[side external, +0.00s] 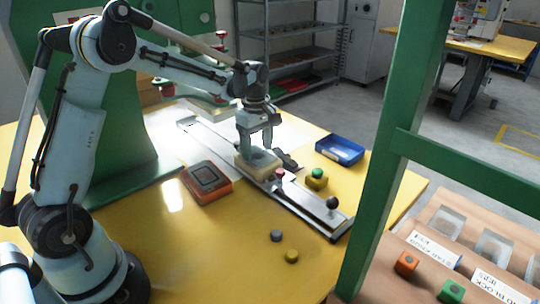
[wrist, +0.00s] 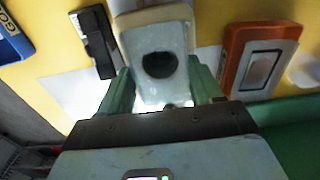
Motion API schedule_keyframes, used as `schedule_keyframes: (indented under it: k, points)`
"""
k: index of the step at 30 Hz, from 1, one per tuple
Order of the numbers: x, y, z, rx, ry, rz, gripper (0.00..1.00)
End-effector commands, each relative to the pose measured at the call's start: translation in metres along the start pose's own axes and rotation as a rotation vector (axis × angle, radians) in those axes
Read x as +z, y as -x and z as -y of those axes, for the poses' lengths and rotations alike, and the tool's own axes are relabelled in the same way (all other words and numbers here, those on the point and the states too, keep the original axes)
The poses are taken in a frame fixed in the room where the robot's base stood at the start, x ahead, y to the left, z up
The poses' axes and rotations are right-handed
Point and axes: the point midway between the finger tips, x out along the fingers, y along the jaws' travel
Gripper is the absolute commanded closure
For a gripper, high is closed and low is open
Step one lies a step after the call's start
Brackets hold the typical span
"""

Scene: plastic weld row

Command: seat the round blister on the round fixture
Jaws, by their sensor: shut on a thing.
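The round fixture (side external: 257,166) is a cream block on the metal rail in the side view. In the wrist view the fixture (wrist: 152,25) shows a dark round recess facing me. My gripper (side external: 256,146) points down directly over the fixture, its fingertips close to the block's top. In the wrist view the two green fingers of my gripper (wrist: 162,86) stand apart, one on each side of the fixture's near part. They are shut on the round blister, which is clear and hard to make out. I cannot tell whether the blister touches the fixture.
An orange fixture with a rectangular recess (side external: 207,182) sits left of the rail. A blue bin (side external: 339,150), a green button (side external: 317,178) and a black knob (side external: 333,202) lie right. A green post (side external: 405,120) stands in front. The yellow table (side external: 225,255) is mostly clear at front.

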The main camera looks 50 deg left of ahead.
Motion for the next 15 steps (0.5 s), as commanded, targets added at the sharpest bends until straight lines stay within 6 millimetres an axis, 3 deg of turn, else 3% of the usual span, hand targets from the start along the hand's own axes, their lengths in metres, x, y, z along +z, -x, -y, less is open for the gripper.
schedule_keyframes:
  k: [15]
  points:
    - [0.0001, -0.0067, 0.0003, 0.000, 0.000, 0.000, 0.55]
